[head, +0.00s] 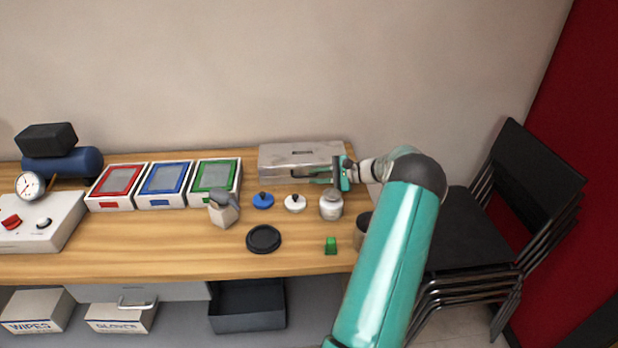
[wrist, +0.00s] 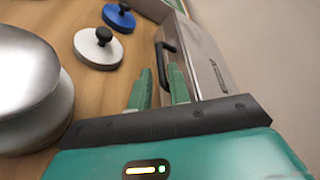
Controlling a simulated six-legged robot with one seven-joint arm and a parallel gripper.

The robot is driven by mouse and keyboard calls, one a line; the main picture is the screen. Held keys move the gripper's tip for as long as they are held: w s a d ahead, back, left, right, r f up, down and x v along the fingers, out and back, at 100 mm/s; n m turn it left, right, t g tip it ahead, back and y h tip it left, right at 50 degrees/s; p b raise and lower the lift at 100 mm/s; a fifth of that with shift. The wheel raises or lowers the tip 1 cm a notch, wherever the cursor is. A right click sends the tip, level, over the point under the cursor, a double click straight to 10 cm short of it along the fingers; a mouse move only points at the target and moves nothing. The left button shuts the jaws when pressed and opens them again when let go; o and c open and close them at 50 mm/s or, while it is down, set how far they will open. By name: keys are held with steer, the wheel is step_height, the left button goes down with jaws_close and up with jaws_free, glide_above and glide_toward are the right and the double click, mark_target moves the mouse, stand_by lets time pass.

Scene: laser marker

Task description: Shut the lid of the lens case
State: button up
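The lens case (head: 285,161) is a grey metal box at the back of the table, against the wall. Its lid (head: 300,151) lies down over the body, with a dark label on top. A thin dark seam shows along the front in the wrist view; I cannot tell if it is fully closed. The case's black handle (wrist: 166,48) stands out from its front. My gripper (head: 318,176) is in front of the right part of the case, pointing left.
A round metal jar (head: 331,207) stands close to my gripper. A white knobbed disc (head: 295,203) and a blue one (head: 263,201) lie left of it. A black disc (head: 263,239) and a green piece (head: 331,246) lie nearer the front edge. Red, blue and green-framed boxes (head: 163,203) stand left.

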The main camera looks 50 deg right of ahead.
steer(key=v, duration=1)
steer(key=shift+s+d, duration=0.1)
steer(key=shift+s, duration=0.05)
steer(key=shift+r, duration=0.1)
steer(key=w+a+r+n+g+y, duration=0.1)
steer(key=w+a+r+n+g, duration=0.15)
steer(key=w+a, duration=0.45)
steer(key=w+a+r+n+g, duration=0.2)
steer(key=w+a+r+g, duration=0.15)
steer(key=a, duration=0.55)
steer(key=w+a+r+n+g+h, duration=0.1)
steer(key=a+r+n+g, duration=0.15)
steer(key=a, duration=0.55)
steer(key=w+a+r+n+g+h, duration=0.15)
steer(key=a+r, duration=0.25)
steer(key=a, duration=0.5)
steer(key=s+a+r+n+h, duration=0.1)
steer(key=s+a+r+n, duration=0.15)
steer(key=a, duration=0.55)
steer(key=s+a+r+n+h, duration=0.2)
steer(key=s+a+n, duration=0.15)
steer(key=a, duration=0.45)
steer(key=s+a+n+t+h, duration=0.1)
steer(key=s+a+n, duration=0.6)
steer(key=s+a, duration=0.2)
steer(key=s+f, duration=0.1)
steer(key=s, duration=0.1)
steer(key=shift+s+a+t+h, duration=0.3)
steer(key=shift+a+t+h, duration=0.05)
steer(key=shift+t, duration=0.05)
